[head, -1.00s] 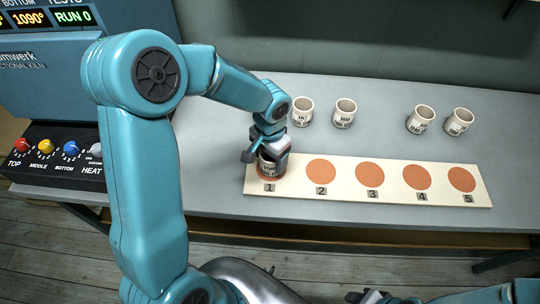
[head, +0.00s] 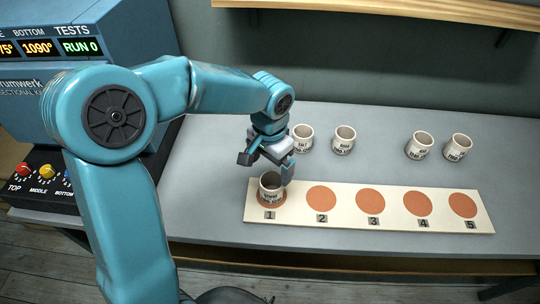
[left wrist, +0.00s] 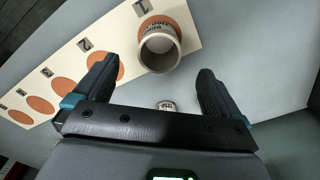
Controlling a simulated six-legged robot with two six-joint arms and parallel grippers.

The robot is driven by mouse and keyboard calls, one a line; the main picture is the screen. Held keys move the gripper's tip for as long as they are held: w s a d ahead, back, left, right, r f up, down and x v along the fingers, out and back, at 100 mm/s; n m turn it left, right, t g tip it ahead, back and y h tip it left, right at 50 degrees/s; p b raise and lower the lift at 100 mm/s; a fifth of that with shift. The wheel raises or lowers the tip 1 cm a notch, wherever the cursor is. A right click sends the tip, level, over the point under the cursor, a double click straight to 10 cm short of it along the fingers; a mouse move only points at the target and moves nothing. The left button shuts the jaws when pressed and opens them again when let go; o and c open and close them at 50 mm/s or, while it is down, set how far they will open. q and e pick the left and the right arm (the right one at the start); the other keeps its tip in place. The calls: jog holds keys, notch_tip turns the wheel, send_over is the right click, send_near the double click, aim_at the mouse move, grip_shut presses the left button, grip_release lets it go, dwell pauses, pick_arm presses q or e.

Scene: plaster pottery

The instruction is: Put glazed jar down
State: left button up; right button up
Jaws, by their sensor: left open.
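The glazed jar (head: 270,188), pale with dark lettering, stands upright on the orange circle marked 1 of the cream board (head: 340,222). My left gripper (head: 266,163) is above and just behind it, open and apart from the jar. In the left wrist view the jar (left wrist: 159,47) shows its open mouth beyond the two spread fingertips (left wrist: 155,65), with nothing between them. My right gripper does not show.
Several similar jars stand behind the board, among them one close to my gripper (head: 302,139) and one at the right (head: 458,147). Circles 2 to 5 are bare. A blue kiln (head: 50,90) with knobs is at the left. A shelf (head: 390,12) hangs on the back wall.

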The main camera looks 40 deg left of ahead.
pick_arm(q)
notch_tip(320, 180, up, 3)
jog(key=shift+r, duration=0.1)
jog(key=shift+w, duration=0.1)
jog(key=shift+s, duration=0.2)
dwell(0.4)
